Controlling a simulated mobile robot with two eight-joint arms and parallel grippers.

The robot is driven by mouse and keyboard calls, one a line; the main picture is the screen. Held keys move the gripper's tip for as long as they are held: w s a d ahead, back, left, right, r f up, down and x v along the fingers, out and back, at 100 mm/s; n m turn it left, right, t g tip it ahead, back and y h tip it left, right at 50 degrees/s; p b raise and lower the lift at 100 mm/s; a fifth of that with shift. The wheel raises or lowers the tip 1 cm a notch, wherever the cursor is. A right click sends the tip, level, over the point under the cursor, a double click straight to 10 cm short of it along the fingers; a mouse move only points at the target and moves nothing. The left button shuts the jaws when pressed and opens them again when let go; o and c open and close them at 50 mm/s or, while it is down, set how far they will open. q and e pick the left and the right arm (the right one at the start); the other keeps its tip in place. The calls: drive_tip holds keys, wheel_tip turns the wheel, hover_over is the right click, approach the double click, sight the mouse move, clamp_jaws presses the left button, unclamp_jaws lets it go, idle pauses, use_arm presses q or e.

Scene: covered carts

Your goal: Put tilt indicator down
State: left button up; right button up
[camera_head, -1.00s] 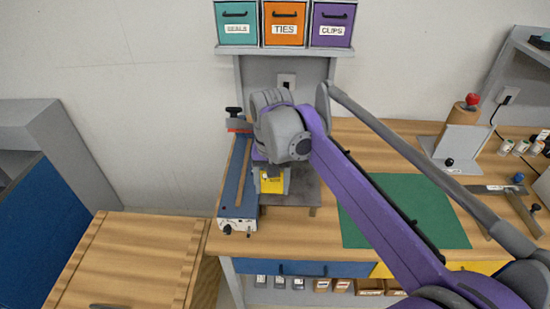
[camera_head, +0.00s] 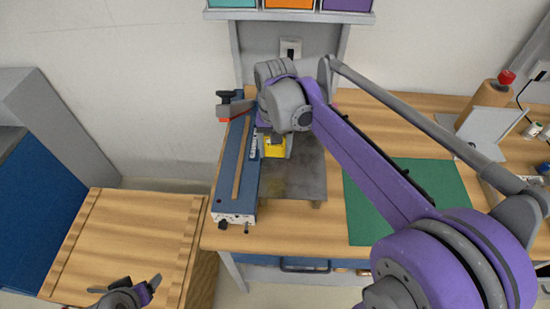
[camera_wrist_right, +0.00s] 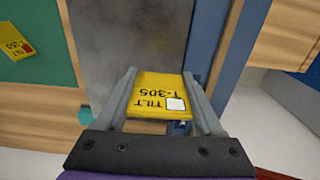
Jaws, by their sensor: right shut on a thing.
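My right gripper (camera_wrist_right: 160,95) is shut on a yellow tilt indicator marked "TILT T-305" (camera_wrist_right: 160,85), which has a small white square. In the head view this indicator (camera_head: 275,148) is over the back left part of a grey metal plate (camera_head: 297,177), beside the long blue tool. I cannot tell whether it touches the plate. The right arm hides part of the plate. A second yellow "TILT" piece (camera_wrist_right: 14,41) lies on the green mat (camera_wrist_right: 35,45) in the right wrist view. My left gripper (camera_head: 127,291) is low over the wooden cart top; its jaw opening is unclear.
The blue tool (camera_head: 236,175) with a black knob runs along the bench's left edge. The green mat (camera_head: 452,190) lies to the right. A wooden cart top (camera_head: 130,245) stands at front left.

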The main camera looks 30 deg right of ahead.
sight(275, 169)
drive_tip(key=shift+f, duration=2.35)
drive_tip(key=shift+w, duration=0.1)
drive_tip(key=shift+f+b, duration=0.35)
drive_tip(key=shift+f, duration=0.1)
drive_tip(key=o, duration=1.4)
drive_tip(key=shift+o, duration=0.2)
drive_tip(key=shift+r, duration=0.3)
wheel_tip(275, 169, up, 12)
drive_tip(key=shift+r+p, duration=0.15)
drive_tip(key=shift+p, duration=0.5)
